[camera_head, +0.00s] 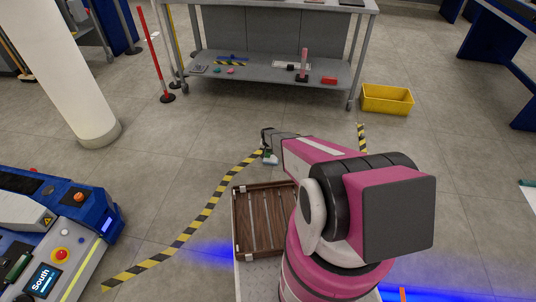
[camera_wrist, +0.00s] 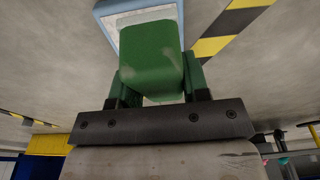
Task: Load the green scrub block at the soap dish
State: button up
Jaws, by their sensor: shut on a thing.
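My gripper (camera_wrist: 160,78) is shut on a green block (camera_wrist: 150,62), which sits between its two fingers in the wrist view. A pale piece with a light-blue edge (camera_wrist: 112,30) shows just beyond the block; I cannot tell if it is part of the block or a separate thing. In the head view my gripper (camera_head: 268,152) is at the end of the outstretched arm, past the far edge of the wooden tray. A small pale and green bit (camera_head: 270,160) shows at its tip. I cannot pick out a soap dish for certain.
A slatted wooden tray (camera_head: 237,222) lies beside my arm. A grey bench (camera_head: 250,86) ahead has several small items on its lower shelf. A yellow bin (camera_head: 387,98) stands to its right, a red-and-white post (camera_head: 155,55) to its left. A blue cart (camera_head: 75,205) is at left.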

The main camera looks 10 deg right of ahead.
jog(key=shift+r, duration=1.95)
